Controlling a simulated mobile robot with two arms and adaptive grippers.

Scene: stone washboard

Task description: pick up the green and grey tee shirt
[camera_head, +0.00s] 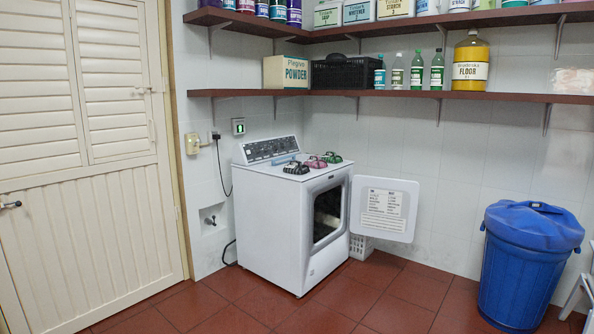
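I cannot make out a green and grey tee shirt in the head view. A white front-loading machine (277,222) stands against the back wall, and its door (384,208) is swung open to the right. The round-cornered opening (328,213) is dark, and I cannot tell what is inside. Small dark, pink and green items (315,162) lie in a row on top of the machine, too small to identify surely. Neither of my grippers is in view.
A blue lidded bin (524,264) stands at the right, with part of a pale stand (580,290) beside it. Shelves (400,95) hold bottles and boxes. The red tiled floor (350,300) in front is clear.

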